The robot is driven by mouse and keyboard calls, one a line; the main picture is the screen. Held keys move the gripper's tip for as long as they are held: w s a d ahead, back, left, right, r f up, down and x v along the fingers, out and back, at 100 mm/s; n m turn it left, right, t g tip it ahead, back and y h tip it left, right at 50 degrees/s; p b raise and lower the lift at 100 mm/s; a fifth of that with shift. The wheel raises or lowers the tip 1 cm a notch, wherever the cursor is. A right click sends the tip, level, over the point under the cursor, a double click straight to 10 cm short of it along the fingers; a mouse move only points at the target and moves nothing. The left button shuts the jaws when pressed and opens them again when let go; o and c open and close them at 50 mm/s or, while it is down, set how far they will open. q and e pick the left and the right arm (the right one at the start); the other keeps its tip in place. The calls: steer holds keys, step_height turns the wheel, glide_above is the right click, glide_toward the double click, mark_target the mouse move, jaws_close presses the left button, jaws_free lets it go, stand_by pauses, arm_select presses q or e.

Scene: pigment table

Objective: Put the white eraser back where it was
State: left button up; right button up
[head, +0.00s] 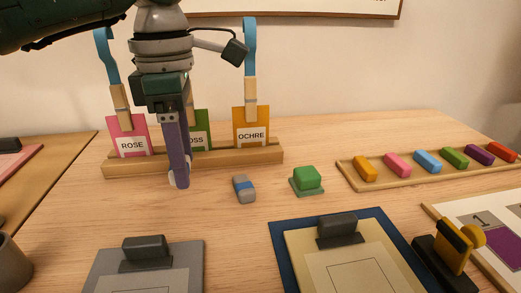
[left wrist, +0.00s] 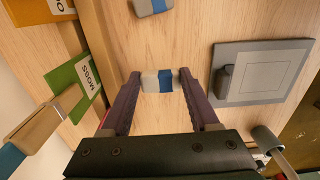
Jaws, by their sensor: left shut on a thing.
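My left gripper (head: 177,184) points down just in front of the wooden rack. In the left wrist view its two fingers (left wrist: 158,80) are shut on a white eraser (left wrist: 157,83) with a blue band. In the head view only a pale sliver of this eraser (head: 172,179) shows beside the finger; I cannot tell whether it touches the table. A second, greyer eraser (head: 244,188) with a blue band lies on the table to the right; it also shows at the top of the left wrist view (left wrist: 152,6). My right gripper is not in view.
The wooden rack (head: 115,169) holds ROSE, MOSS and OCHRE packets with clothespins. A green block (head: 307,179) and a tray of coloured sticks (head: 357,181) lie to the right. A grey clipboard (head: 190,262), a blue-edged clipboard (head: 283,262) and a grey cup (head: 12,268) are in front.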

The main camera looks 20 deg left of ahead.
mark_target(191, 200)
arm_select(q)
steer(key=shift+f, duration=2.25)
steer(key=shift+f+b, duration=0.1)
steer(key=shift+b, duration=0.25)
steer(key=o, duration=1.2)
step_height(191, 200, up, 12)
steer(key=shift+a+r+p, duration=0.1)
steer(key=shift+r+p, duration=0.05)
steer(key=shift+p, duration=0.4)
